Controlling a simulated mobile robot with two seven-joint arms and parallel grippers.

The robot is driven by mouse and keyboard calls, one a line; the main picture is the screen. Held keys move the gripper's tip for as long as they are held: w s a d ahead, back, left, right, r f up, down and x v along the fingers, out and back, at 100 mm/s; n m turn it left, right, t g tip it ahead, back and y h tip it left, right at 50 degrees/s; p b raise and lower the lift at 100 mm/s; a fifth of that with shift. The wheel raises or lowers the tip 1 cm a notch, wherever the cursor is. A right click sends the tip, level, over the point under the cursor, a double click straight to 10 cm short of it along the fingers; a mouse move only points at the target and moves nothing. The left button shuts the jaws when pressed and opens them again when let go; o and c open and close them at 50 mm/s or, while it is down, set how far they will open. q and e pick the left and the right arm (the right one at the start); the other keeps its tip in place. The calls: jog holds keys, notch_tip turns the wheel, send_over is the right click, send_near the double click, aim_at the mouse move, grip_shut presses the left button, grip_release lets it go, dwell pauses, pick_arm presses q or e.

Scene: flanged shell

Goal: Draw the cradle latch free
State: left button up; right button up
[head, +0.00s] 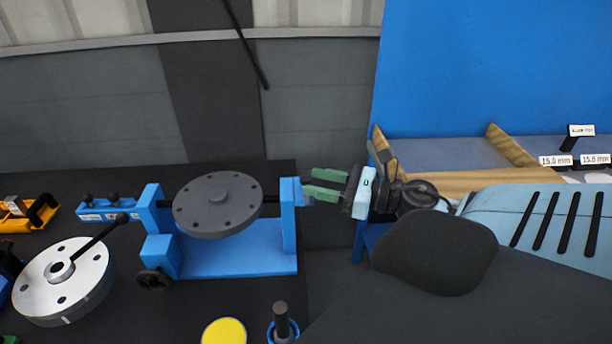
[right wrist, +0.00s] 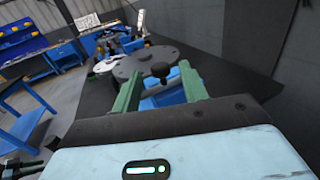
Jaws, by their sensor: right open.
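A blue cradle (head: 235,252) stands on the dark bench. A dark grey flanged disc (head: 215,200) with bolt holes is held between its two posts. The disc also shows in the right wrist view (right wrist: 140,62). A black knob (right wrist: 160,70), which looks like the latch, shows in the right wrist view on the near side of the cradle, between my fingertips. In the head view I cannot make it out. My right gripper (head: 308,183) is open, its green fingers pointing left at the cradle's right post (head: 288,215). I cannot tell if they touch the knob. My left gripper is not in view.
A white flanged disc (head: 62,285) with a black rod lies left of the cradle. A blue block with black knobs (head: 98,212) stands behind it. A yellow-topped round piece (head: 224,331) and a dark peg (head: 281,322) stand in front. A wooden-edged tray (head: 450,183) is at right.

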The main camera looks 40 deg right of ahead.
aim_at(305, 177)
jog(key=shift+x, duration=1.75)
grip_shut()
